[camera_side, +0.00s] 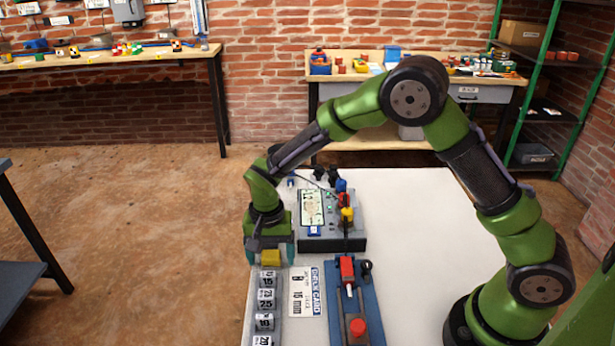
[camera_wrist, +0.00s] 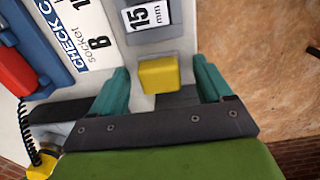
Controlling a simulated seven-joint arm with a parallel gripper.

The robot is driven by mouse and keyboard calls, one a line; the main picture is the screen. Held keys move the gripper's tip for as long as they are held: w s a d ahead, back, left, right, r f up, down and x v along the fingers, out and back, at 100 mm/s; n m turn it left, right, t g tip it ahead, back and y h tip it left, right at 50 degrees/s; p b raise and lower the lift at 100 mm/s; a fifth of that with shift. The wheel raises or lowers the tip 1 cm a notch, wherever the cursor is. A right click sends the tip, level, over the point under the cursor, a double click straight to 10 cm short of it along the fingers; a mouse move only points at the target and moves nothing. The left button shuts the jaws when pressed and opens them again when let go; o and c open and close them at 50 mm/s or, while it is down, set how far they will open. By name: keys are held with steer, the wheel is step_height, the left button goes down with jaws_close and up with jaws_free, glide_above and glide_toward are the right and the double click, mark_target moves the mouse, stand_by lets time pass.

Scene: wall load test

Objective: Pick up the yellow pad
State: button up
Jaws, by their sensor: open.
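The yellow pad (camera_side: 271,258) is a small block at the far end of the grey row of sockets near the table's left edge. In the wrist view the yellow pad (camera_wrist: 159,75) lies between the two teal fingers of my gripper (camera_wrist: 163,85), with a gap on each side. My gripper (camera_side: 270,255) is open and low over the pad, pointing down. The fingers do not appear to touch the pad.
Numbered grey sockets (camera_side: 266,301) stand in a row beside a check card (camera_side: 303,291). A blue fixture (camera_side: 350,318) with a red knob lies right of the card. A grey device box (camera_side: 332,240) with a display stands behind. The white table's right side is clear.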

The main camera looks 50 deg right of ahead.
mark_target(271, 254)
steer(key=shift+f, duration=0.1)
steer(key=shift+c, duration=0.3)
steer(key=c, duration=1.1)
steer(key=shift+o, duration=0.2)
step_height(271, 254, up, 10)
steer(key=shift+r, duration=0.1)
